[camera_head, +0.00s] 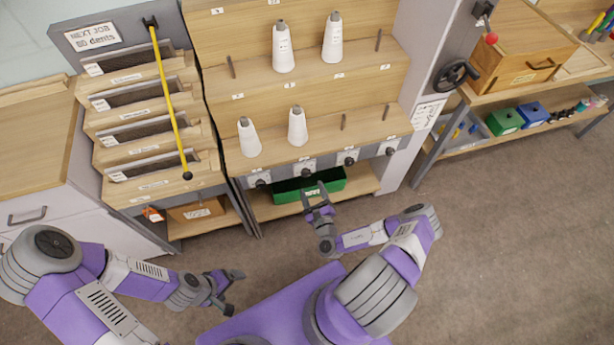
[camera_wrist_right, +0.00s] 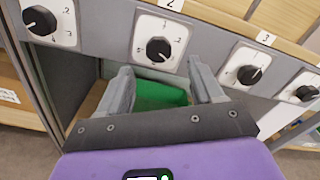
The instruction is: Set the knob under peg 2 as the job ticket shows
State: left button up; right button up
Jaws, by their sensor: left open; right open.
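The knob under peg 2 (camera_wrist_right: 158,50) is black, on a white dial plate below the label 2 in the right wrist view. In the head view it sits on the rail at the front of the rack (camera_head: 305,171). I cannot tell its setting surely. My right gripper (camera_head: 317,194) is open and empty, just below and in front of this knob; its fingers (camera_wrist_right: 163,82) show apart and not touching it. My left gripper (camera_head: 231,291) is open and empty, low and away from the rack. A sign (camera_head: 93,36) reads "NEXT JOB 80 dents".
Other knobs stand on the same rail, left (camera_wrist_right: 39,20) and right (camera_wrist_right: 249,75). A green bin (camera_head: 330,180) sits on the shelf below. White cones (camera_head: 250,138) stand on some pegs. A yellow rod (camera_head: 168,95) hangs at left. A paper (camera_head: 427,113) on the right post is too small to read.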

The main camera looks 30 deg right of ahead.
aim_at(306, 175)
jog(key=b+x, duration=0.1)
jog(key=x, duration=0.4)
jog(key=shift+w, duration=0.25)
jog(key=shift+w+d+b, duration=0.1)
jog(key=shift+w+b, duration=0.3)
jog(key=shift+w, duration=0.3)
jog(key=c, duration=1.1)
jog(key=shift+o, duration=0.2)
jog(key=shift+r, duration=0.1)
